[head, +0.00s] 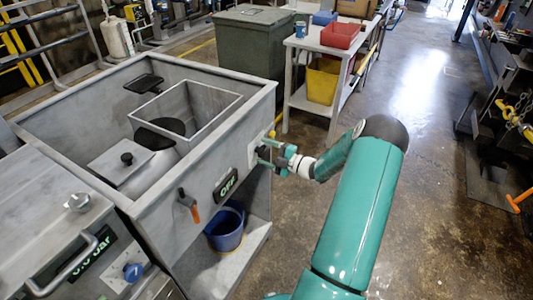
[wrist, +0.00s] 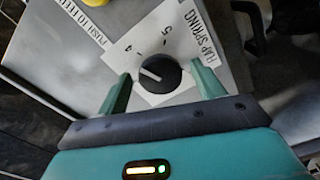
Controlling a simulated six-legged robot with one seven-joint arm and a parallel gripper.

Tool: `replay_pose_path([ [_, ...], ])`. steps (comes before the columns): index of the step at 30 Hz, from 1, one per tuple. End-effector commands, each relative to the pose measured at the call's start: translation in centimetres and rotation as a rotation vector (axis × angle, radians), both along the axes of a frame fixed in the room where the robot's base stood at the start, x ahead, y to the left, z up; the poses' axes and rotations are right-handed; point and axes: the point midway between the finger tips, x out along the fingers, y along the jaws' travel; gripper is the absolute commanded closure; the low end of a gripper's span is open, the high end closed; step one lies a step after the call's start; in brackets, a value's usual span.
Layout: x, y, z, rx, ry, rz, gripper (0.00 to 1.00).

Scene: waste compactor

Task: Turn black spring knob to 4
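The black spring knob (wrist: 160,73) sits on a white dial label in the wrist view. The label reads "FLAP SPRING", with 4 and 5 visible beside the knob. The knob's white pointer line points left and slightly up, a little below the 4. Lower numbers are not readable. My gripper (wrist: 164,82) is open, with one green finger on each side of the knob and a visible gap to it. In the head view my gripper (head: 272,158) is at the right side wall of the grey compactor (head: 215,150), and the knob is hidden there.
A yellow button (wrist: 95,2) labelled "PUSH TO FEED" is above left of the dial. On the compactor front are an "OFF" display (head: 226,184) and an orange-tipped lever (head: 189,205). A blue bucket (head: 226,228) stands below.

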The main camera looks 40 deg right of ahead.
Motion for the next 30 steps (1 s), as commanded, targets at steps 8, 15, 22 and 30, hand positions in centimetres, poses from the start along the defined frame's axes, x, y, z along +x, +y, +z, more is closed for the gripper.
replay_pose_path([
  [8,-1.0,-0.4,0.0,-0.001,0.002,-0.001,0.32],
  [15,-5.4,-2.0,0.0,0.000,0.001,-0.003,0.32],
  [22,-10.1,-3.6,0.0,0.000,0.002,-0.002,0.32],
  [30,-12.9,-4.6,0.0,0.001,0.000,0.000,0.32],
])
